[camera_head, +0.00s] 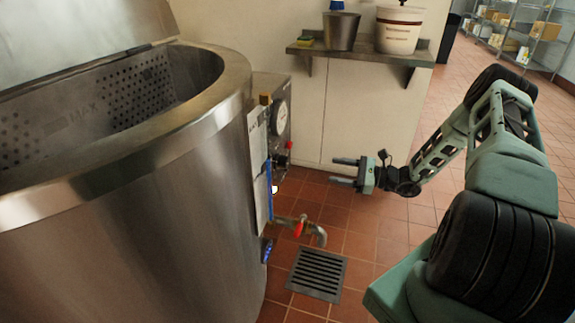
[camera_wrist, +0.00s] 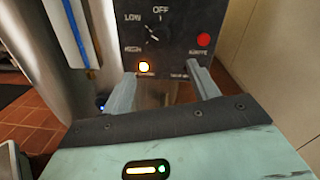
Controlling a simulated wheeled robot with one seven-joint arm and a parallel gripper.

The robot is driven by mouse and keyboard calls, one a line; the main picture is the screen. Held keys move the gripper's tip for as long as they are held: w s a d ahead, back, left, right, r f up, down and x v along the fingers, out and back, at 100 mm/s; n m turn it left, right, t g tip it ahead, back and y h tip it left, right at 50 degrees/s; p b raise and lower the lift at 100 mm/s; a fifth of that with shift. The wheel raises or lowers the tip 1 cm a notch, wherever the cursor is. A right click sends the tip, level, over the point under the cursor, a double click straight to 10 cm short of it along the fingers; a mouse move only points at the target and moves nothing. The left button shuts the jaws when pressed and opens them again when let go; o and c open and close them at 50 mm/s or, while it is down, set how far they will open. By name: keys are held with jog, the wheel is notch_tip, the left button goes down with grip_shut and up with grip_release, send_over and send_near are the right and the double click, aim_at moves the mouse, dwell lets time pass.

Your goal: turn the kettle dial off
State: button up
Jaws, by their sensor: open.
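The steel kettle (camera_head: 150,230) fills the left of the head view, its lid raised. Its control box (camera_head: 281,105) is on the right side, seen edge-on, so the dial face is hard to make out there. In the wrist view the dark dial (camera_wrist: 152,33) is on the black panel among the OFF, LOW and HIGH labels; I cannot tell its pointer setting.
A red button (camera_wrist: 204,40) is on the panel's right. A drain tap with a red handle (camera_head: 300,228) sticks out low from the kettle above a floor grate (camera_head: 317,273). A wall shelf (camera_head: 362,53) holds a pot and a white bucket. Tiled floor around my gripper is clear.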

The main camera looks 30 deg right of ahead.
aim_at(288, 163)
jog(key=b+x, duration=0.1)
jog(key=x, duration=1.4)
jog(key=shift+w+a+b, duration=0.15)
jog(key=shift+a+b, duration=0.15)
jog(key=shift+b, duration=0.1)
jog(key=c, duration=1)
